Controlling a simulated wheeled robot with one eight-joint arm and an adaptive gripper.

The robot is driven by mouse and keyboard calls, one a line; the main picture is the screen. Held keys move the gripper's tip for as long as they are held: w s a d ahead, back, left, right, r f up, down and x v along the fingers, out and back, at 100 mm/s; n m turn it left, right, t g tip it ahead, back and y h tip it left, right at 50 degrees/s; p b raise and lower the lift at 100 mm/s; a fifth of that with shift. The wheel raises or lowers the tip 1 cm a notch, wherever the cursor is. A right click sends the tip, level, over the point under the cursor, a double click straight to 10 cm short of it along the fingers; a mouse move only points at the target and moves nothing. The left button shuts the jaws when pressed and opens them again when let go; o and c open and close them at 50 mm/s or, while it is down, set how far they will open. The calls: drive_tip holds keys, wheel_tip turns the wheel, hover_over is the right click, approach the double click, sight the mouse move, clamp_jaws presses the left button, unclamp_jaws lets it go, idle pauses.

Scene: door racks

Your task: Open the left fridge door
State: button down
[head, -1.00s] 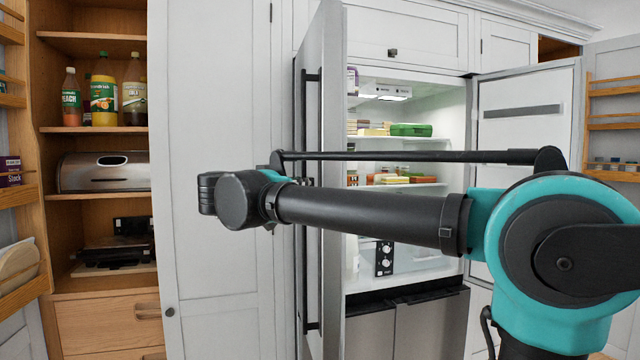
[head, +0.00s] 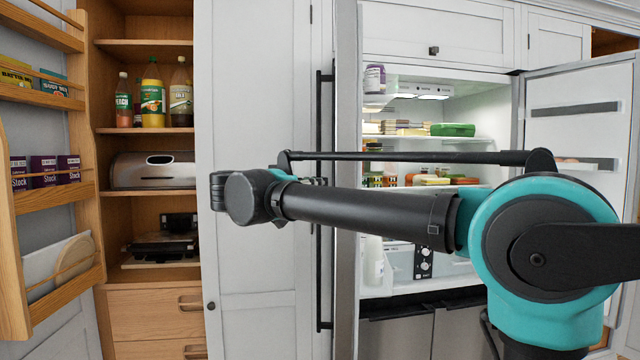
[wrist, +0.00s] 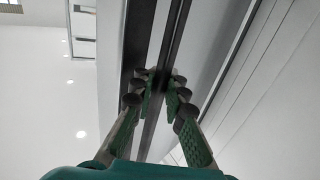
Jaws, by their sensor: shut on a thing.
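The left fridge door (head: 347,200) stands swung open, seen nearly edge-on in the head view. Its long black bar handle (head: 325,280) runs up its outer face. The lit fridge interior (head: 440,160) shows to the right of it. In the wrist view my gripper (wrist: 160,85) has its green-padded fingers closed around the dark handle bar (wrist: 172,45).
A tall white cabinet door (head: 250,130) is just left of the fridge door. Further left is an open wooden pantry (head: 150,300) with bottles and a bread bin, and its racked door (head: 50,200). The right fridge door (head: 575,115) also stands open.

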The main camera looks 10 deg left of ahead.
drive_tip(key=c, duration=1.5)
unclamp_jaws()
drive_tip(key=shift+c, duration=0.2)
drive_tip(key=v, duration=1.2)
drive_tip(key=shift+a, duration=0.1)
